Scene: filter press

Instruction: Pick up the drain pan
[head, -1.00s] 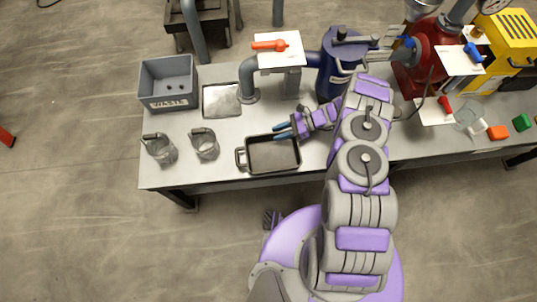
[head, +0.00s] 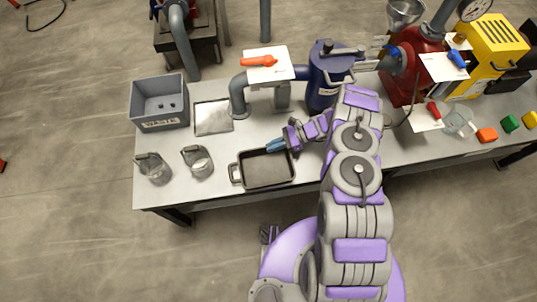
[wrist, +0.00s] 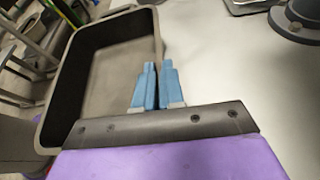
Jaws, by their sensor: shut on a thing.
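The drain pan (head: 266,171) is a dark grey rectangular pan with a loop handle at its left end. It sits on the front part of the table, and I cannot tell whether it is lifted. My gripper (head: 277,146) reaches it from the right, at its back right rim. In the wrist view, the blue fingers of my gripper (wrist: 158,85) are close together on the wall of the drain pan (wrist: 100,65), one on each side. They are shut on that rim.
A dark blue filter housing (head: 324,85) and grey pipe (head: 238,95) stand behind. The table's front edge is just in front of the pan.

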